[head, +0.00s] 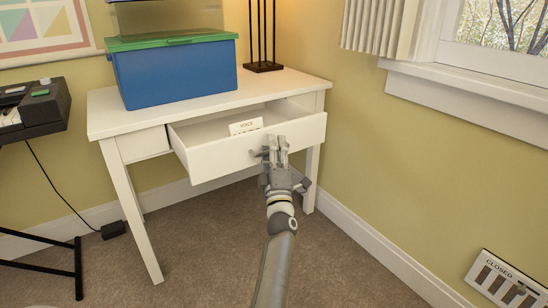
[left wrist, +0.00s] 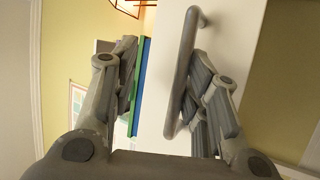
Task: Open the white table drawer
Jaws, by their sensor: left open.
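The white table (head: 110,122) stands against the yellow wall. Its drawer (head: 215,158) is pulled out, and its inside shows from above. A small white card (head: 245,127) with dark lettering stands inside behind the front panel. My left gripper (head: 270,148) is at the right half of the drawer front, with its fingers open. In the left wrist view, the grey bar handle (left wrist: 182,75) lies between the spread fingers, closer to the right-hand one. The fingers are not closed on it; I cannot tell whether one touches it. My right gripper is in neither view.
A blue bin with a green lid (head: 175,72) and a dark lamp base (head: 263,66) stand on the tabletop. A black keyboard (head: 35,108) on a stand is at left.

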